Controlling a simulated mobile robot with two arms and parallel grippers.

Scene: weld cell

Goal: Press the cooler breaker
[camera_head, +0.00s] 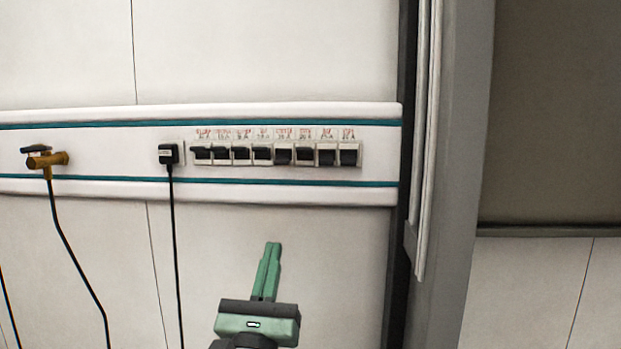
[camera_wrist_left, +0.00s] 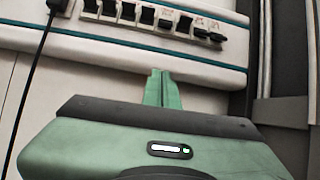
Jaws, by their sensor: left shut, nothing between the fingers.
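A row of several black breaker switches (camera_head: 274,154) sits in a white wall rail, with small red labels above them. The labels are too small to read, so I cannot tell which one is the cooler breaker. The row also shows along the top of the left wrist view (camera_wrist_left: 150,16), partly cut off by the frame's top edge. My left gripper (camera_head: 272,246) is green, shut and empty. It points up, below the row in the picture, and appears apart from the switches. In the left wrist view its fingertips (camera_wrist_left: 160,72) overlap the rail's lower edge. My right gripper is not in view.
A black plug (camera_head: 168,153) with a hanging cable is left of the breakers. A brass valve (camera_head: 47,160) with a black hose is farther left. A grey vertical post (camera_head: 455,150) stands right of the rail. The wall below the breakers is bare.

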